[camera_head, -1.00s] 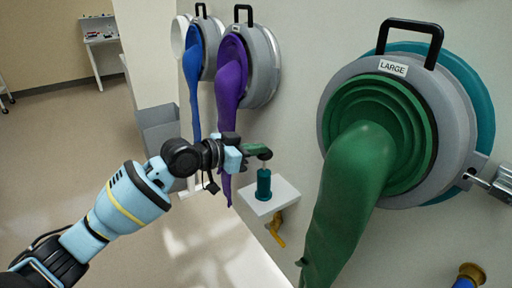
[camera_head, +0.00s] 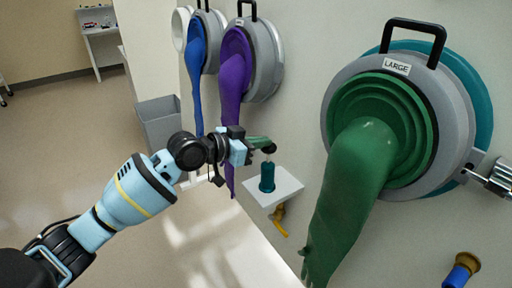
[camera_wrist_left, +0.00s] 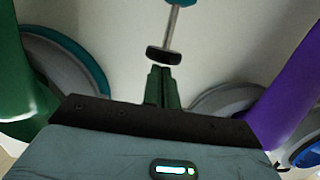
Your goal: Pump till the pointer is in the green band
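The hand pump is a teal cylinder (camera_head: 267,177) standing upright on a small white wall shelf (camera_head: 285,190). A thin rod rises from it to a black knob (camera_head: 269,149). In the left wrist view the black knob (camera_wrist_left: 164,55) and the metal rod show just beyond my fingertips. My left gripper (camera_head: 258,142) reaches in from the left, its green fingers at the knob. In the wrist view the fingers (camera_wrist_left: 162,85) lie together, with nothing seen between them. I cannot tell whether they touch the knob. No gauge, pointer or green band shows. My right gripper is not in view.
A large green glove (camera_head: 350,190) hangs from a port labelled LARGE at right. Purple (camera_head: 234,75) and blue (camera_head: 195,65) gloves hang behind my left gripper. A yellow fitting (camera_head: 279,218) sits under the shelf. A grey bin (camera_head: 160,122) stands on the floor.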

